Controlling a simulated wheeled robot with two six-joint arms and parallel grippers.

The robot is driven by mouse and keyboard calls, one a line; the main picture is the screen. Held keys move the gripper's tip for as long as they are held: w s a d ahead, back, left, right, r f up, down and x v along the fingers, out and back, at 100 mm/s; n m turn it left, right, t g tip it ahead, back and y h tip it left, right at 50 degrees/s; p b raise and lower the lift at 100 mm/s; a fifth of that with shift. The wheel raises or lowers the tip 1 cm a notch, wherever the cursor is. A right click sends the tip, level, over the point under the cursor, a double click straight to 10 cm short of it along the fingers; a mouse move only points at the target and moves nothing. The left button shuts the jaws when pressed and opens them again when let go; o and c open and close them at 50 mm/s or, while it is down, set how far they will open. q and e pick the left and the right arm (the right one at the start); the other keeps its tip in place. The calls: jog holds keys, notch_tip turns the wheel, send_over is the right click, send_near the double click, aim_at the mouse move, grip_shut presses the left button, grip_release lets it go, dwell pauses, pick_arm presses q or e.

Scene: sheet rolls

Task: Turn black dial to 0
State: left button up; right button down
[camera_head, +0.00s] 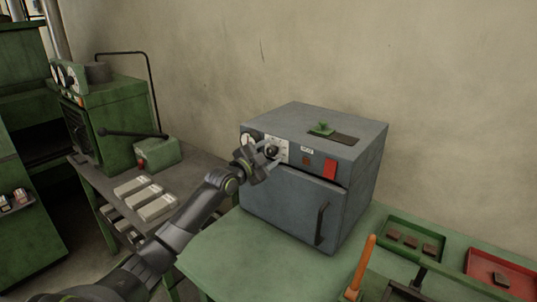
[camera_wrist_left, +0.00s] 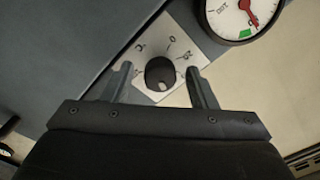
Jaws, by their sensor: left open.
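The black dial (camera_wrist_left: 160,74) is a round knob on a white plate (camera_wrist_left: 150,45) with printed marks, on the front of a grey-blue oven (camera_head: 290,205). It also shows in the head view (camera_head: 272,149), partly behind my gripper. In the wrist view a 0 is printed above the dial, slightly right, and a 20 to its right. A small pale mark shows low on the knob. My left gripper (camera_wrist_left: 160,80) is open, one finger on each side of the dial, with visible gaps; contact is not visible. My right gripper is not in view.
A round gauge (camera_wrist_left: 233,15) is beside the dial plate. The oven also has a red switch (camera_head: 330,170) and a door handle (camera_head: 321,223). It stands on a green table (camera_head: 225,262).

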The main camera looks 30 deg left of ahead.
pick_arm(q)
jog(key=c, duration=1)
jog(key=shift+o, duration=0.2)
